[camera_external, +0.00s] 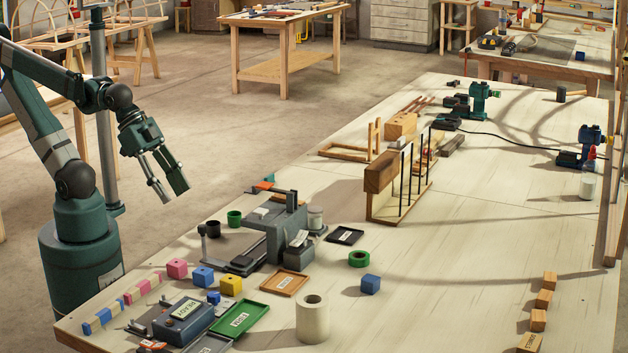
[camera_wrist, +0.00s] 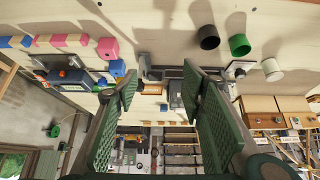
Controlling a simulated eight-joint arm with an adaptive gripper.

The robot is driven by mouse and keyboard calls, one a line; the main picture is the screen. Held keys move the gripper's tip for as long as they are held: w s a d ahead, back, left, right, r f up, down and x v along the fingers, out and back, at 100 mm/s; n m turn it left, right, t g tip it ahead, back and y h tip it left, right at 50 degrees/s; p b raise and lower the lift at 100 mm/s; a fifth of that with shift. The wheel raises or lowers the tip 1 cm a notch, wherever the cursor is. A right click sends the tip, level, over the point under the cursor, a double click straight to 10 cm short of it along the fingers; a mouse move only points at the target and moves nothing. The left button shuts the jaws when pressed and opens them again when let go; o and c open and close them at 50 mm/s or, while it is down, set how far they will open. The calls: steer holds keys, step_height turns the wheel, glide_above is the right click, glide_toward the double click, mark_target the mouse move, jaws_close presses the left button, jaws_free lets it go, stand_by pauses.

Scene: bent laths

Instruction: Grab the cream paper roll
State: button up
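A cream paper roll (camera_external: 313,322) stands upright near the front edge of the bench in the external view, its round hole facing up. My gripper (camera_external: 173,195) hangs in the air at the left, beyond the bench's left side, well apart from the roll. The two green fingers are spread with nothing between them, and they also show in the wrist view (camera_wrist: 159,84). A pale cylinder (camera_wrist: 272,70) appears in the wrist view at the right; I cannot tell whether it is the same roll.
A grey machine (camera_external: 285,232) stands between my gripper's side and the bench middle. Coloured blocks (camera_external: 177,268), a green tray (camera_external: 239,319) and a blue box (camera_external: 186,320) lie left of the roll.

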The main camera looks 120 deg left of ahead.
steer(key=shift+o, duration=0.5)
steer(key=o, duration=0.6)
